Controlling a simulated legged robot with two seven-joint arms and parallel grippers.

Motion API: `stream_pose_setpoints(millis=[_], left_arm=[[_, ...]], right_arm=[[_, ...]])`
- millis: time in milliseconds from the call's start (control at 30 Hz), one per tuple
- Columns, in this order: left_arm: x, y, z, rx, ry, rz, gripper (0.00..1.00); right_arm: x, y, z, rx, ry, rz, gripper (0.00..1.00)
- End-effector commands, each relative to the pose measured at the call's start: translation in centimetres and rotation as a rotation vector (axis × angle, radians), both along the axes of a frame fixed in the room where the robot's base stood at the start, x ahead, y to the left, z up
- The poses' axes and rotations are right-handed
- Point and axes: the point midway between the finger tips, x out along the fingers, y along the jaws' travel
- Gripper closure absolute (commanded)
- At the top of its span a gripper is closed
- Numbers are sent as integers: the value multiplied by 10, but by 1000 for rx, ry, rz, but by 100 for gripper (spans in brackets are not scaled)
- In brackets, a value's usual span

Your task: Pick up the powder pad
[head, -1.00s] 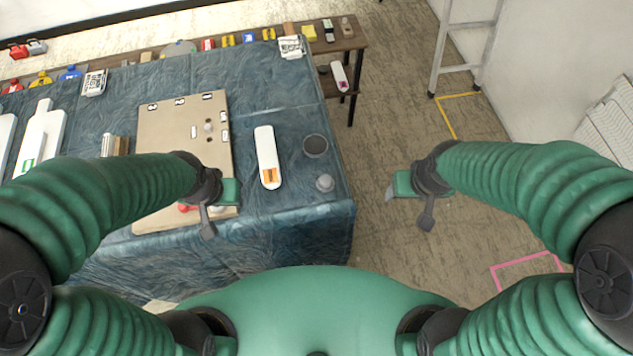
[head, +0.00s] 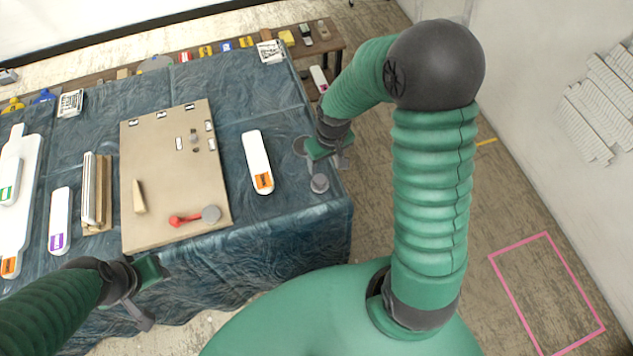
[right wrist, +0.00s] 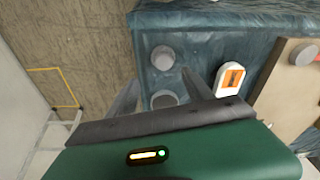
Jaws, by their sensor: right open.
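Two small grey round things stand near the right edge of the blue cloth-covered table (head: 270,225). One is a knobbed grey piece (head: 319,184), which looks like the powder pad; the other is a round dish (head: 300,146), partly hidden by my right gripper (head: 327,163). My right gripper is open and empty above them. In the right wrist view, the two grey round things (right wrist: 163,58) (right wrist: 162,98) show between and beyond the spread fingers (right wrist: 160,80). My left gripper (head: 150,293) is low at the table's front edge; its finger gap is not clear.
A white bar with an orange label (head: 257,160) lies left of the round things. A tan board (head: 165,215) holds a red-handled tool (head: 187,218) and small pieces. White bars lie further left. A wooden bench (head: 325,45) stands behind. Floor is free to the right.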

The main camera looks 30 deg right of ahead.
Motion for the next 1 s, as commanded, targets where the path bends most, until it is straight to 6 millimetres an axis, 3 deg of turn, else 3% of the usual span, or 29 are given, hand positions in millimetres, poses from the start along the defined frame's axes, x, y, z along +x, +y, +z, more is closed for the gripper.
stream_pose_setpoints(millis=[100,333,533,833,1000], left_arm=[[0,0,-3,0,0,0,64],[0,0,-3,0,0,1,64],[0,0,-2,0,0,1,64],[0,0,-2,0,0,0,64],[0,0,-2,0,0,1,64]], right_arm=[[3,2,-30,1,3,2,40],[6,3,-55,-1,-1,2,40],[9,5,-92,0,1,1,40],[10,5,-99,-1,-3,1,41],[10,5,-99,-1,-3,1,64]])
